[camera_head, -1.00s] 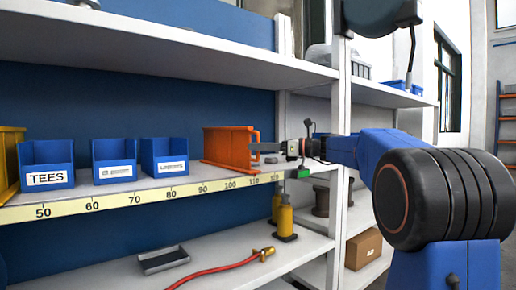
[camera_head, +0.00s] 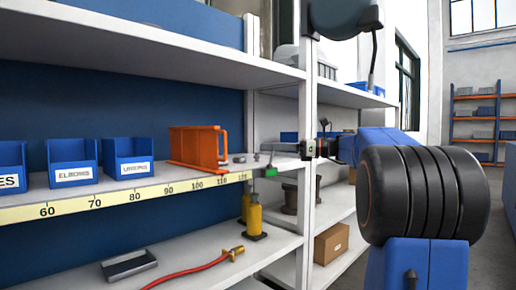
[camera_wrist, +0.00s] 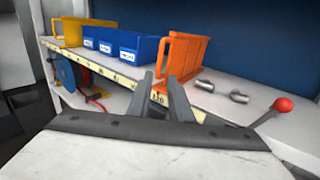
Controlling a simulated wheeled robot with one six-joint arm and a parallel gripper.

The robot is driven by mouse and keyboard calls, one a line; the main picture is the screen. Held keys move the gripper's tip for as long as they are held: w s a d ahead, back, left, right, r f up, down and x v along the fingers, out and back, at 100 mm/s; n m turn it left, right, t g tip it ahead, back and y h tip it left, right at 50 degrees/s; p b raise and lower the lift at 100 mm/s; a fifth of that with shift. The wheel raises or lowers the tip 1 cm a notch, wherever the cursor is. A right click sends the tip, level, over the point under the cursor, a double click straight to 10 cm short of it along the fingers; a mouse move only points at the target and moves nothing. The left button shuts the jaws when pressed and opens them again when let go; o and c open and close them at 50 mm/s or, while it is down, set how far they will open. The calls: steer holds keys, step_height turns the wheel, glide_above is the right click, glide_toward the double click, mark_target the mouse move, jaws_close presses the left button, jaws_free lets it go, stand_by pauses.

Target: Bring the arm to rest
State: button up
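My gripper (camera_head: 282,147) is at the end of my arm, in front of the shelf and to the right of the orange bin (camera_head: 192,146). In the wrist view its two fingers (camera_wrist: 160,88) stand apart with nothing between them. The orange bin (camera_wrist: 183,56) shows beyond the fingers, apart from them as far as I can see. In the head view the fingers are small and hard to make out against the shelf.
Blue labelled bins (camera_head: 130,162) stand left on the numbered shelf (camera_head: 160,184). Small metal fittings (camera_wrist: 238,97) and a red-knobbed lever (camera_wrist: 282,105) are right of the orange bin. A white shelf post (camera_head: 306,110) stands by my gripper.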

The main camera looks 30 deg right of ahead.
steer(key=shift+s+d, duration=0.45)
steer(key=shift+d, duration=0.1)
steer(key=s+a+f+n+g+h, duration=0.3)
steer(key=s+a+f+n, duration=0.2)
steer(key=s+a+f, duration=0.35)
steer(key=s+a+f+n+g+h, duration=0.25)
steer(key=s+a+f+n, duration=0.2)
steer(key=a+f, duration=0.6)
steer(key=s+d+f+n+h, duration=0.2)
steer(key=s+f+n+h, duration=0.6)
steer(key=s+f+n, duration=0.8)
steer(key=s+f, duration=0.5)
steer(key=f, duration=0.3)
steer(key=shift+s+d+g+h, duration=0.3)
steer(key=shift+d+g+h, duration=0.05)
